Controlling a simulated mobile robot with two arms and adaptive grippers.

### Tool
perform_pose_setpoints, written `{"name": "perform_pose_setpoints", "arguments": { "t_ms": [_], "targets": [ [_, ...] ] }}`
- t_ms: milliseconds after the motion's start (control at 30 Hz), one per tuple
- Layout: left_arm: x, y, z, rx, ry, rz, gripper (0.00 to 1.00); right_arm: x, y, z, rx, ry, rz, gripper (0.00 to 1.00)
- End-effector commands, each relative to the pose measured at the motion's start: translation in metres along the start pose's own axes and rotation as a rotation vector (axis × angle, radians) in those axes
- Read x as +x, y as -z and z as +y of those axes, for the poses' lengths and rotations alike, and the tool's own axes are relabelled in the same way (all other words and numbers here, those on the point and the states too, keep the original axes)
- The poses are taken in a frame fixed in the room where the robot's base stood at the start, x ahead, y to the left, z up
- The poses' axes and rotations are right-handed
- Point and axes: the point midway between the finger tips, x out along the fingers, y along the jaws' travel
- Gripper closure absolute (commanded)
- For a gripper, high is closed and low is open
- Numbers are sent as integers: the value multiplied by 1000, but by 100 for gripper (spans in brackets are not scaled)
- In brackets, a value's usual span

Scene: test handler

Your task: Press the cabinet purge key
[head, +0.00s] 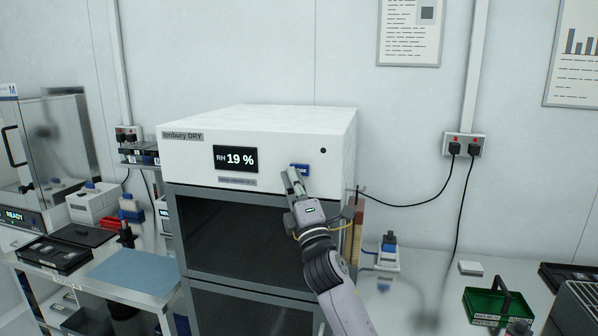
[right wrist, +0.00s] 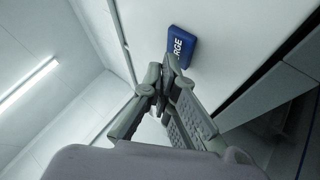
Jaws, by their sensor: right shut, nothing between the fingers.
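The white dry cabinet (head: 258,130) stands against the wall in the head view, its display (head: 236,159) reading RH 19 %. The blue purge key (head: 301,168) is on its upper front panel, right of the display, partly hidden behind my gripper. In the right wrist view the key (right wrist: 180,46) shows part of its white lettering, "RGE". My right gripper (head: 291,176) is shut and empty, its fingertips just in front of the key's lower left. In the right wrist view the fingertips (right wrist: 172,60) lie close beside the key; I cannot tell whether they touch it. My left gripper is not in view.
Dark cabinet doors (head: 225,235) lie below the panel. A side table with a blue mat (head: 132,268) stands at the left. At the right, a cable runs from the cabinet to a wall socket (head: 465,146), and a green tray (head: 484,303) sits on the bench.

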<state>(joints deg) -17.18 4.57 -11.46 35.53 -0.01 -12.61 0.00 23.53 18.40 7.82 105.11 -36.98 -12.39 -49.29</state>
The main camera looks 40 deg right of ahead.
Motion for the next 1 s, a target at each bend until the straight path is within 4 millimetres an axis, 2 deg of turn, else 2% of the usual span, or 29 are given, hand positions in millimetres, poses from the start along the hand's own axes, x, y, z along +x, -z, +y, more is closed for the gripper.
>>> {"name": "perform_pose_setpoints", "arguments": {
  "t_ms": [1000],
  "targets": [
    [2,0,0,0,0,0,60,6,-4,-4,0,0,-1,100]
  ]
}}
